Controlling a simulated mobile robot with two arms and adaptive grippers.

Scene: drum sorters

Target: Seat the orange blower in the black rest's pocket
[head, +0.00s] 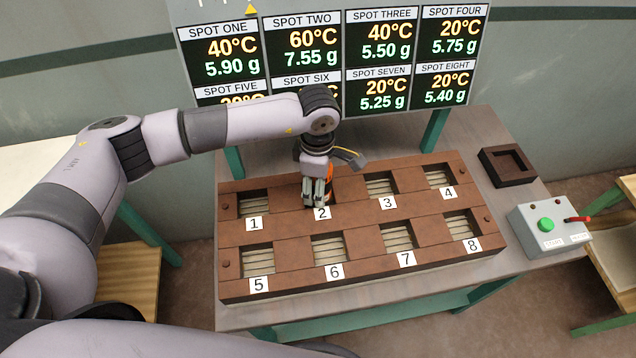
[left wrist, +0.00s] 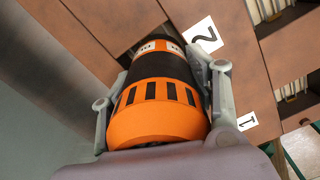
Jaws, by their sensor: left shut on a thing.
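The orange blower (head: 329,172) is mostly hidden behind my left gripper in the head view. My left gripper (head: 317,196) is over spot 2 of the brown rack and is shut on the blower. In the left wrist view the blower (left wrist: 160,105), orange with a black band and dark vent slots, sits between the two fingers, its front end towards the rack. Whether it touches the rack I cannot tell. The black rest (head: 488,168) with its square pocket lies empty at the right back of the table. My right gripper is not in view.
The brown rack (head: 352,226) has several numbered openings with pale slats. A grey control box (head: 550,228) with a green button and red lever stands right of it. A screen board (head: 330,50) with temperatures and weights stands behind. The grey table (head: 455,130) is bare around the rest.

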